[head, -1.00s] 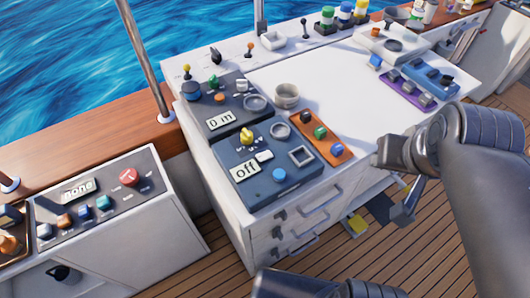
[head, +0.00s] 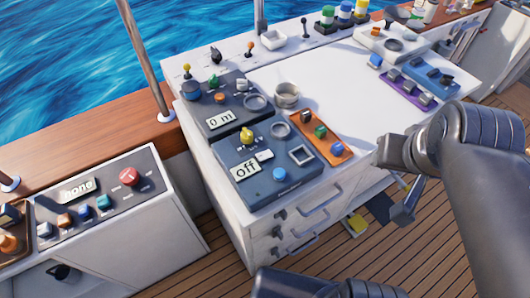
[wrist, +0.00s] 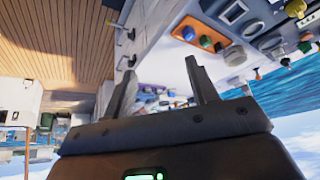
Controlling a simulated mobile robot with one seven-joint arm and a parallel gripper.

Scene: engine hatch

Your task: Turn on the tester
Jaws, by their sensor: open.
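A blue-grey panel (head: 262,190) on the near corner of the white console has a display reading "off" (head: 246,170), a yellow knob (head: 247,136), a round blue button (head: 279,174) and a square frame. No label naming it the tester is readable. My gripper (head: 384,150) is to the right of this panel, apart from it, near the console's right edge. In the wrist view my gripper (wrist: 160,78) has its two fingers spread with nothing between them. That view is turned over and shows console knobs at upper right.
A darker panel (head: 222,104) reading "0 m" sits behind. An orange strip (head: 320,138) with several buttons lies to the right. The white top (head: 335,78) is mostly clear. Drawer handles project below.

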